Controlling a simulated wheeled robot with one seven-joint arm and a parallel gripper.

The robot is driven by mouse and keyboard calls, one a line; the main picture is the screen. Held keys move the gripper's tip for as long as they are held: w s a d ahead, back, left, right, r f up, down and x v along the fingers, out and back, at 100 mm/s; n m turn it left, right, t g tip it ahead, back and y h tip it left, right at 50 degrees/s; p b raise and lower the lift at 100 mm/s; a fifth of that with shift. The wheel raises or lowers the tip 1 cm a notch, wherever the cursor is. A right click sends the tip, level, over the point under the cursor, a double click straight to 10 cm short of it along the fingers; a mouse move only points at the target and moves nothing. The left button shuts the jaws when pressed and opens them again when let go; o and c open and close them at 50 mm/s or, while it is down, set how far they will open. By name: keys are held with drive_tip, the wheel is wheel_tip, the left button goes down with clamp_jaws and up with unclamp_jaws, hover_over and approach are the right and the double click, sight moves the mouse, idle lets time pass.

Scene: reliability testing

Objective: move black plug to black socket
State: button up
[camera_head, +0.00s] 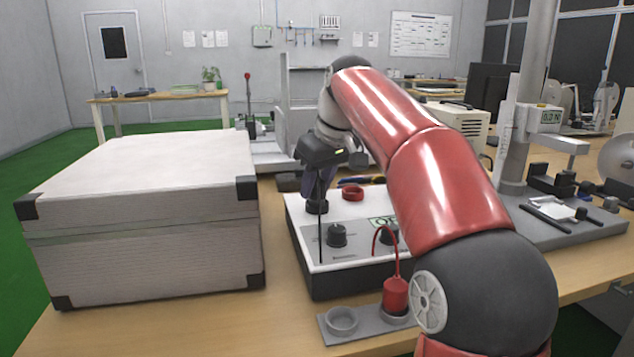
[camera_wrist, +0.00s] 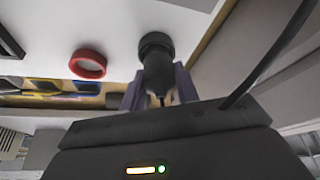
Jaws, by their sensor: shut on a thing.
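My gripper (camera_head: 314,184) is over the back left of a white-topped tester box (camera_head: 309,235). Its two purple fingers (camera_wrist: 158,86) are shut on the black plug (camera_wrist: 157,66), one on each side. The plug's front end meets the dark ring of the black socket (camera_wrist: 155,41); in the head view this socket (camera_head: 317,206) is right below the fingers. I cannot tell how deep the plug sits. The plug's body is mostly hidden in the head view. A black cable (camera_head: 320,232) hangs down in front of the box.
A red socket ring (camera_head: 353,192) is right of the black one. Black knobs (camera_head: 337,236) stand on the box. A red plug (camera_head: 396,295) stands in a grey holder beside an empty ring (camera_head: 342,320). A large white case (camera_head: 150,215) bounds the left side.

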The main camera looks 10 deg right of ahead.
drive_tip(key=shift+f, duration=0.3)
drive_tip(key=o, duration=0.7)
drive_tip(key=shift+p+v, duration=2.85)
drive_tip(key=shift+v, duration=2.65)
